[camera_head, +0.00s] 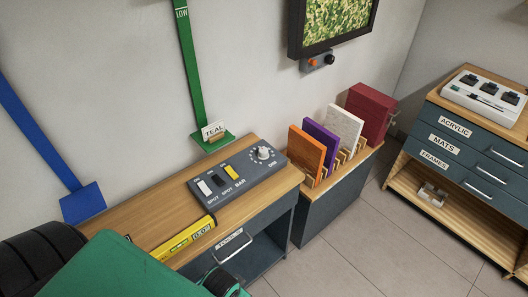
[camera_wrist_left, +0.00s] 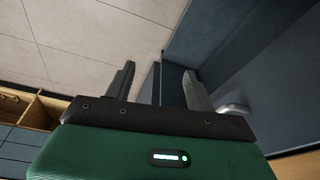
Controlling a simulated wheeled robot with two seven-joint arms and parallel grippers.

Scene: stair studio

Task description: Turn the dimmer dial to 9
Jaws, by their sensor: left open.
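The dimmer dial (camera_head: 263,153) is a round pale knob with tick marks around it, on the right end of a dark grey control panel (camera_head: 240,192) on the wooden bench top. Its exact setting is too small to read. The panel also carries several rocker switches, one of them yellow (camera_head: 232,172). My left gripper (camera_wrist_left: 160,88) shows in the left wrist view, with two dark fingers apart and nothing between them. It is away from the dial. In the head view only my green arm parts show, at the bottom left. My right gripper is in neither view.
A yellow level (camera_head: 187,239) lies along the bench front, above a drawer with a handle (camera_head: 234,246). Upright coloured panels (camera_head: 306,150) stand in a rack right of the dial. A green bracket (camera_head: 213,142) with a TEAL card stands behind. Tiled floor (camera_head: 345,260) is clear at right.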

